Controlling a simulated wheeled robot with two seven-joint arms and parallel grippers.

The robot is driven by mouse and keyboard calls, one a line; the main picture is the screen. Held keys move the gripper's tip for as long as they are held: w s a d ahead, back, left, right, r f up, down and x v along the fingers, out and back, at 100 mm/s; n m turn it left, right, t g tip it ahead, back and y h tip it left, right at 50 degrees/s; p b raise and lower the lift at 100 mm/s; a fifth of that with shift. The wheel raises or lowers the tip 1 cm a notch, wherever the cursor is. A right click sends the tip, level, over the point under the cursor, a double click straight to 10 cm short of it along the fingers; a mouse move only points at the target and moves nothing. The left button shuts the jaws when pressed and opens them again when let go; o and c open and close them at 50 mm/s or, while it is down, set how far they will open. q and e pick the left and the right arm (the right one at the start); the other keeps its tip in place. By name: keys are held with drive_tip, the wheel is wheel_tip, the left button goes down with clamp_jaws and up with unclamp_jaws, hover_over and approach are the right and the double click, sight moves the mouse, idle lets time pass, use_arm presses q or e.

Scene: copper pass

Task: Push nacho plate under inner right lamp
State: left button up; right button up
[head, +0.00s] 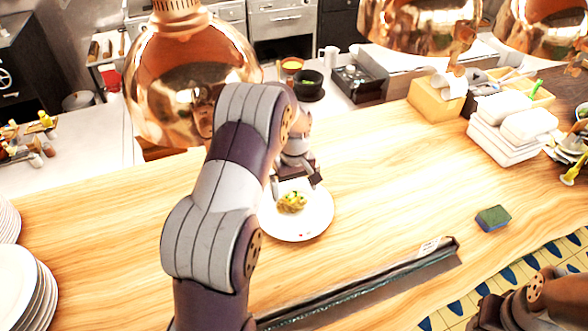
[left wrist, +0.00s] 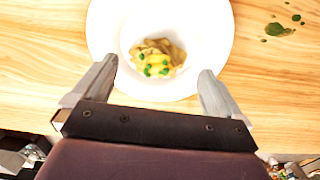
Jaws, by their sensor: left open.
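The nacho plate (head: 318,222), white and round with a small heap of yellow food and green bits (head: 292,202), lies flat on the wooden counter. In the left wrist view, the plate (left wrist: 220,38) is ahead of my open left gripper (left wrist: 155,82). The fingers straddle its near part in that view; contact is unclear. In the head view, my left gripper (head: 296,183) is at the plate's far side, and my arm hides its left edge. Three copper lamps show; the middle one (head: 415,28), seemingly the inner right lamp, hangs right of and beyond the plate.
A left copper lamp (head: 185,75) hangs behind my arm, and another (head: 545,25) at far right. A sponge (head: 493,217), white stacked containers (head: 505,135) and a wooden box (head: 437,100) stand right. A dark rail (head: 370,285) runs along the front. Counter right of the plate is clear.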

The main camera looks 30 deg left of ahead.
sight(294, 201)
use_arm(q)
wheel_tip(294, 201, down, 5)
drive_tip(key=shift+w+a+f+p, duration=0.1)
drive_tip(key=shift+a+p, duration=0.05)
drive_tip(key=shift+p, duration=0.5)
drive_tip(key=c, duration=1.3)
